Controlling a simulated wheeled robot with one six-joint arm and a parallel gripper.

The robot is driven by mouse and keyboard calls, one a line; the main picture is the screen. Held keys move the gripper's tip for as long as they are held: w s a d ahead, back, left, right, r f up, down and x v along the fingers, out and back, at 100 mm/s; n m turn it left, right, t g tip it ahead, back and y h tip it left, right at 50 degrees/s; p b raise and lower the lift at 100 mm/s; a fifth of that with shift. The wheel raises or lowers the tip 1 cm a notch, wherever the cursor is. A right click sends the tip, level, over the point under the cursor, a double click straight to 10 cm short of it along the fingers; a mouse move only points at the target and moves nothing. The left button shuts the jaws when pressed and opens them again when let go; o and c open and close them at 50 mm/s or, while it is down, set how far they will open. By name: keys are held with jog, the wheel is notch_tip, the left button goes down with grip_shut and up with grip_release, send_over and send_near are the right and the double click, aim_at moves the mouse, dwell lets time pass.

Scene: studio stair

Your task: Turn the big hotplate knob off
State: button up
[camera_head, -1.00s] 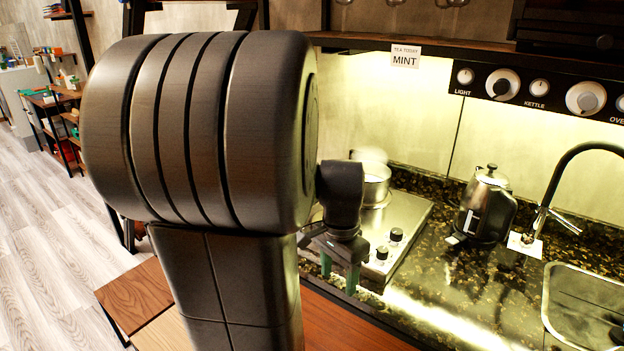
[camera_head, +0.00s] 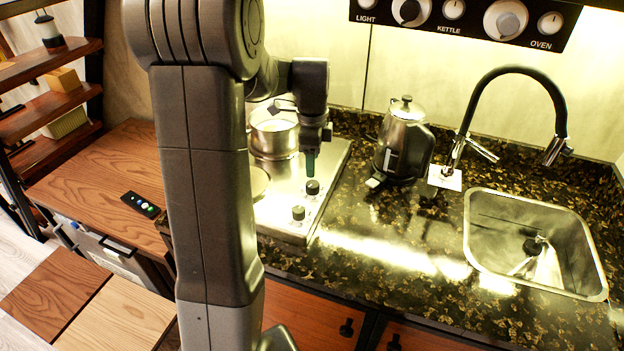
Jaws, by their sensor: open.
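The steel hotplate (camera_head: 281,221) is set along the left part of the dark stone counter, partly hidden by my arm. Two black knobs stand on its right side: a rear knob (camera_head: 312,187) and a front knob (camera_head: 298,213). They look close in size, so I cannot tell which is the big one. A steel pot (camera_head: 274,138) is on the rear of the hotplate. My gripper (camera_head: 311,164) is open and points down just behind and above the rear knob. Only one green fingertip shows clearly, and I cannot tell whether it touches the knob.
A steel kettle (camera_head: 404,140) stands right of the hotplate. Further right are a black tap (camera_head: 508,75) and a sink (camera_head: 535,250). A wall panel with knobs (camera_head: 452,22) is above. The counter in front of the kettle is clear. A small remote (camera_head: 141,204) lies on the wooden surface at left.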

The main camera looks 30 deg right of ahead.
aim_at(312, 184)
notch_tip(312, 184, down, 8)
jog(key=shift+r+p, duration=0.1)
jog(key=shift+p, duration=0.2)
jog(key=shift+c, duration=0.5)
jog(key=c, duration=0.9)
